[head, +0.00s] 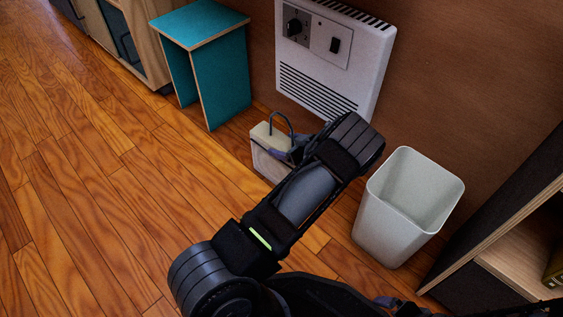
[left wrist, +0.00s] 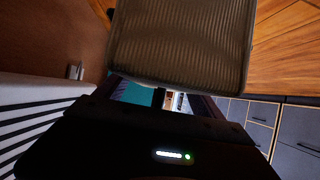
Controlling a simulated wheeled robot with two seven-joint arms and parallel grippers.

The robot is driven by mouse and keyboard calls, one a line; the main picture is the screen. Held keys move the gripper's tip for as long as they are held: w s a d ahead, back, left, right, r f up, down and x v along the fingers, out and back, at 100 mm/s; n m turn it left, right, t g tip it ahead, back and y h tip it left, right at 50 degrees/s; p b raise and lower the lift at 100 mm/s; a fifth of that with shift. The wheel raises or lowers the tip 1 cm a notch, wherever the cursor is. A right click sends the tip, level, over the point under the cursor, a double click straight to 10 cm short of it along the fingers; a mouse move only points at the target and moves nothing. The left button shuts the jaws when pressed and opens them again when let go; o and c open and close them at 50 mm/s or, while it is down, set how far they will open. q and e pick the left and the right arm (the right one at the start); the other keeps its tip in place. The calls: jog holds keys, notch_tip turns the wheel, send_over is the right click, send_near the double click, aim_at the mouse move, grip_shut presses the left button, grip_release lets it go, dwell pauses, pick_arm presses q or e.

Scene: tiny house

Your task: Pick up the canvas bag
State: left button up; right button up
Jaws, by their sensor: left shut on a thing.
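The canvas bag (head: 265,152) is pale beige with a dark looped handle. It is by the wall below the white heater in the head view. My left gripper (head: 290,153) is at the bag's upper right side and shut on it; the forearm hides the bag's right part. In the left wrist view the bag's ribbed fabric (left wrist: 180,45) fills the top middle, right at the gripper (left wrist: 165,100).
A white bin (head: 387,235) stands right of the bag. A teal stool (head: 222,75) stands behind left, and the heater (head: 330,55) is on the wall. A shelf unit (head: 515,245) is at the right edge. The wooden floor (head: 90,190) at left is clear.

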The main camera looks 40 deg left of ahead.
aim_at(290, 124)
pick_arm(q)
jog(key=c, duration=0.6)
jog(key=shift+r, duration=0.15)
notch_tip(290, 124, up, 9)
jog(key=p, duration=0.4)
jog(key=shift+r, duration=0.4)
